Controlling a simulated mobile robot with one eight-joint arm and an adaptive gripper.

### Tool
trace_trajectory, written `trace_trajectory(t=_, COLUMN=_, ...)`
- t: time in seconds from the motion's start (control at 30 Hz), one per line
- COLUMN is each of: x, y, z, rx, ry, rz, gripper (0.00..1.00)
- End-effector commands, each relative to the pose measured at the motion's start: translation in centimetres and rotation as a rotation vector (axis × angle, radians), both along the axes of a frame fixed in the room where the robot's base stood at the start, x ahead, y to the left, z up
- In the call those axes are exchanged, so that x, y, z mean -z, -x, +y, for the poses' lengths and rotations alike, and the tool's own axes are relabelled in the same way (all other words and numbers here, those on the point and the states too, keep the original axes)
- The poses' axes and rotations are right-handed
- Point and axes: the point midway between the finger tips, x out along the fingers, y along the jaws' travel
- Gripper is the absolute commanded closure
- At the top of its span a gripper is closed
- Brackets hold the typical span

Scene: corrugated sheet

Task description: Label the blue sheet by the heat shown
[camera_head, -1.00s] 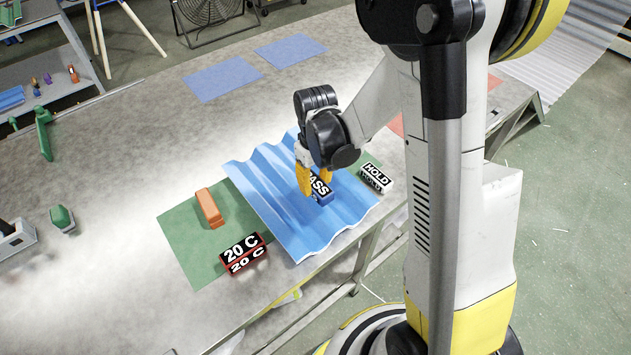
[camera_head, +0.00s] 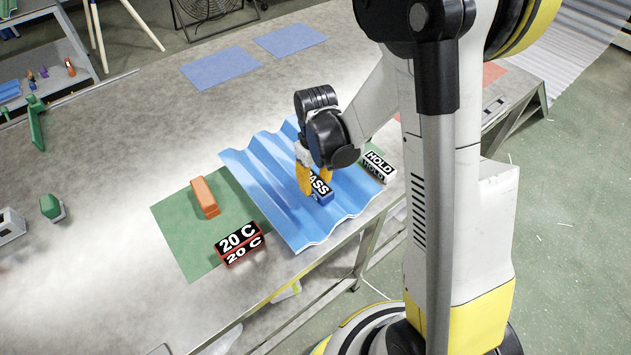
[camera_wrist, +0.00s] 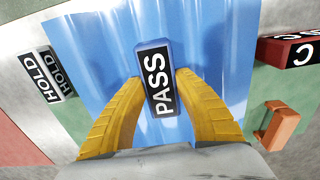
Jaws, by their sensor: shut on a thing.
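The blue corrugated sheet (camera_head: 275,195) lies on the table, partly over a green mat. My gripper (camera_head: 315,190) is over the sheet's right part, its yellow fingers on both sides of the blue PASS block (camera_head: 322,186). The wrist view shows the PASS block (camera_wrist: 157,80) between the fingers (camera_wrist: 157,88), over the blue sheet (camera_wrist: 105,60). I cannot tell whether the block touches the sheet. The HOLD block (camera_head: 378,165) stands beside the sheet's right edge. The red-edged block reading 20 C (camera_head: 240,243) stands at the sheet's left front.
Two flat blue squares (camera_head: 221,69) lie at the back of the table. A green-topped item (camera_head: 51,207) is at the left. The grey tabletop (camera_head: 120,130) is largely clear.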

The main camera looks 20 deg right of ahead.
Motion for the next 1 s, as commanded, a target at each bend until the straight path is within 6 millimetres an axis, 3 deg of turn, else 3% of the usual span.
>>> trace_trajectory(t=0.3, x=0.5, y=0.0, z=0.0, rx=0.000, ry=0.000, rz=0.000, gripper=0.94)
trace_trajectory(t=0.33, x=0.4, y=0.0, z=0.0, rx=0.000, ry=0.000, rz=0.000, gripper=0.53)
trace_trajectory(t=0.4, x=0.4, y=0.0, z=0.0, rx=0.000, ry=0.000, rz=0.000, gripper=0.40)
trace_trajectory(t=0.77, x=-0.1, y=0.0, z=0.0, rx=0.000, ry=0.000, rz=0.000, gripper=0.40)
trace_trajectory(t=1.0, x=-4.5, y=0.1, z=0.0, rx=0.000, ry=0.000, rz=0.000, gripper=0.40)
